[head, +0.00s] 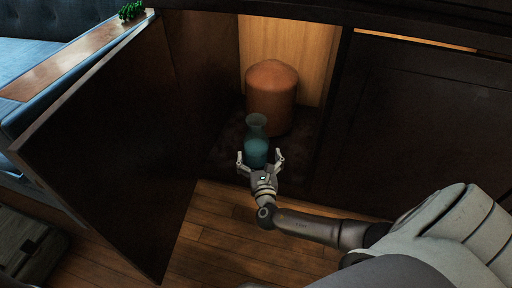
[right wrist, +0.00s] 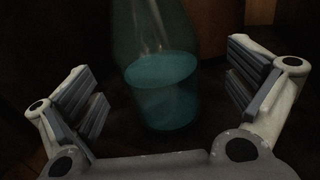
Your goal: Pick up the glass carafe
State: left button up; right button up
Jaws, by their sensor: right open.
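The glass carafe (head: 257,151) stands upright on the dark floor of the open cabinet. It is clear with a flared top and blue-green content in its lower part. My right gripper (head: 261,160) is open at the carafe's near side, with one finger to each side of it. In the right wrist view the carafe (right wrist: 162,85) stands between the spread fingers of the gripper (right wrist: 168,97), with a gap on both sides. I cannot tell how deep it sits between them. My left gripper is not in view.
An orange-brown rounded vessel (head: 272,92) stands close behind the carafe. The open cabinet door (head: 100,150) is on the left, and a closed dark panel (head: 425,140) is on the right. A blue sofa (head: 45,58) is at far left. Wooden floor (head: 215,235) lies in front.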

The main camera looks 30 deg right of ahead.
jog(key=b+x, duration=0.3)
jog(key=x, duration=0.1)
jog(key=shift+w+f+b, duration=0.15)
jog(key=shift+f+b, duration=0.25)
jog(key=shift+w+d+r, duration=0.1)
jog(key=shift+w+d, duration=0.1)
jog(key=shift+w, duration=0.3)
jog(key=shift+r, duration=0.1)
jog(key=shift+c, duration=0.3)
jog(key=c, duration=1.4)
jog(key=shift+r, duration=0.1)
jog(key=shift+c, duration=0.5)
